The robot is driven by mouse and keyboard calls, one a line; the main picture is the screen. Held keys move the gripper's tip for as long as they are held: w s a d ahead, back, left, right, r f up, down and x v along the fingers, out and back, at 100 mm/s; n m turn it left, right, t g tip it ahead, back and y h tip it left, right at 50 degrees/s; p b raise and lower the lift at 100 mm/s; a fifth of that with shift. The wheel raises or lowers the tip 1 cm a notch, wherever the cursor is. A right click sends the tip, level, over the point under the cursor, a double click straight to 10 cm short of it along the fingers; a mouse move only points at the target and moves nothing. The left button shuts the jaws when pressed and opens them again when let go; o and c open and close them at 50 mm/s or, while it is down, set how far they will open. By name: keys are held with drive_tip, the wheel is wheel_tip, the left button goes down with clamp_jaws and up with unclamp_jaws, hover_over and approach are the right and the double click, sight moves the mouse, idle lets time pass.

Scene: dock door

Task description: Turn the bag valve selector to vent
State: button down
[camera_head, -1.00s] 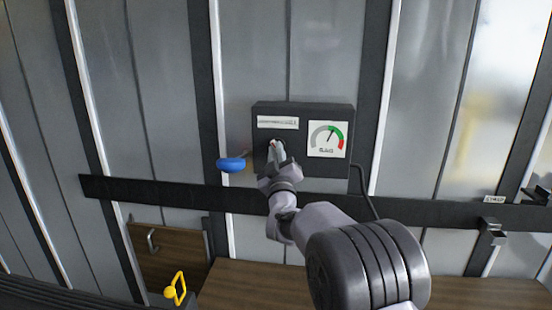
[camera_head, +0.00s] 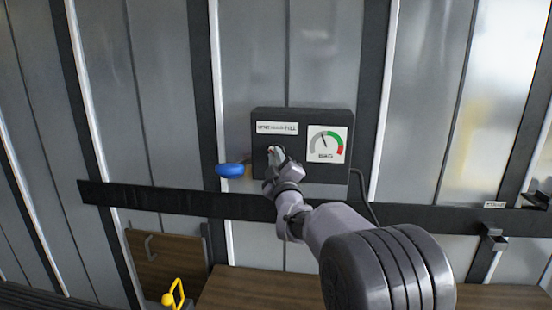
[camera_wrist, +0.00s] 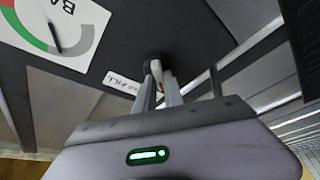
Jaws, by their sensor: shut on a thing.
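The dark valve box (camera_head: 285,114) is fixed to the metal wall, with a white label strip (camera_head: 277,127) whose small text seems to name the positions, and a round dial (camera_head: 326,145) marked BAG. The dial's needle leans up and left, off the green part. My gripper (camera_head: 272,152) is at the box's front, below the label. In the wrist view the fingers (camera_wrist: 158,78) are shut on the selector (camera_wrist: 155,62), a small pale handle with a bit of red beside a dark round hub. The fingers hide most of it, so I cannot tell which position it points to.
A blue rounded object (camera_head: 232,170) sits just left of the box. A black rail (camera_head: 150,197) crosses the wall below. A black cable hangs at the box's right. A yellow handle-like piece (camera_head: 174,294) and wooden panels (camera_head: 240,287) are lower down.

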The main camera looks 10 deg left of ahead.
drive_tip(key=c, duration=1.4)
unclamp_jaws()
drive_tip(key=shift+c, duration=0.2)
drive_tip(key=v, duration=1.7)
drive_tip(key=shift+s+b, duration=0.25)
drive_tip(key=shift+b, duration=0.1)
